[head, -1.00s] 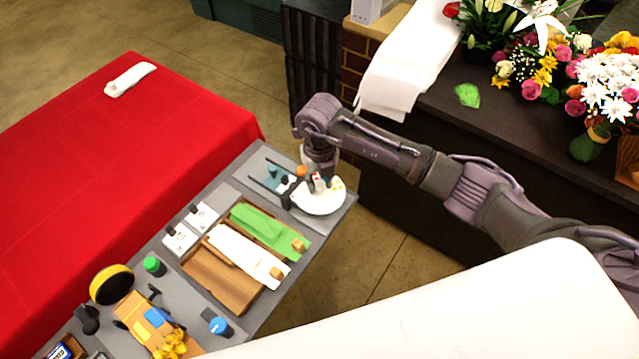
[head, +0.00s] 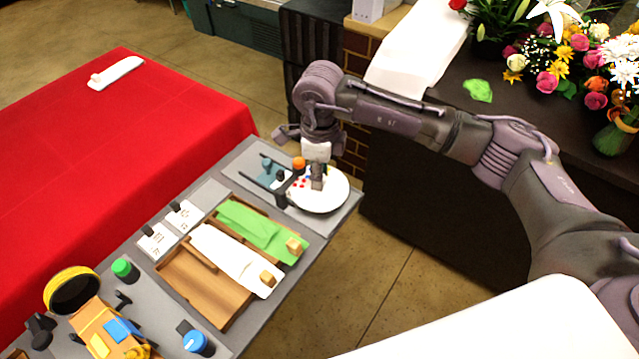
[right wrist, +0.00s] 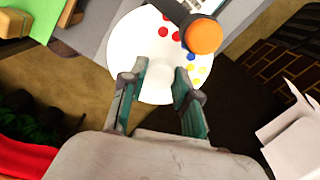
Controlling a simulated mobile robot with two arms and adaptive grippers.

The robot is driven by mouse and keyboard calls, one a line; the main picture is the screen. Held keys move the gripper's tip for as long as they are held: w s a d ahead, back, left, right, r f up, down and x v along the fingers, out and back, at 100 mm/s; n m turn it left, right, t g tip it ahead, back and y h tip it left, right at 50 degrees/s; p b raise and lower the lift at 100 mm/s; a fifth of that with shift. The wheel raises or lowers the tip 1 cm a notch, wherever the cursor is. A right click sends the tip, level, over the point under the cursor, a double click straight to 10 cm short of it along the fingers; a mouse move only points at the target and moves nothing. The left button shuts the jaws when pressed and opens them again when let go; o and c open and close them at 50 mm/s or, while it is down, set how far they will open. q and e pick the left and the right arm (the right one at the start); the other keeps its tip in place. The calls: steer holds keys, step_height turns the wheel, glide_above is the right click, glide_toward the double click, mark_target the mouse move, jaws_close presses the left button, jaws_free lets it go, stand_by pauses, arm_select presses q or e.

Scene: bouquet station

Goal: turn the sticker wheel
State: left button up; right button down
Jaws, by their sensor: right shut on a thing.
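The sticker wheel (head: 328,198) is a white disc with red, yellow and blue stickers, at the far right end of the grey table. It also shows in the right wrist view (right wrist: 150,40). A dark bracket with an orange knob (head: 299,163) stands at its left edge; the knob is large in the right wrist view (right wrist: 203,36). My right gripper (head: 317,186) points down at the wheel. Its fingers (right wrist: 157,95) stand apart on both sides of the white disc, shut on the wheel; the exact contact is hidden. My left gripper is out of view.
Beside the wheel, a wooden tray (head: 190,292) holds green and white wrapping pieces. White cards (head: 158,240), a green-capped jar (head: 124,270) and a blue-capped jar (head: 197,343) stand nearby. A red-covered table (head: 110,170) lies left, a dark flower counter (head: 440,150) right.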

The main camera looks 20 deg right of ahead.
steer(key=n+b, duration=0.3)
steer(key=shift+f+n+b, duration=0.1)
steer(key=shift+n+b, duration=0.7)
steer(key=shift+r, duration=0.2)
steer(key=c, duration=0.8)
jaws_free()
steer(key=shift+c, duration=0.2)
step_height(320, 180, up, 12)
steer(key=shift+f, duration=0.1)
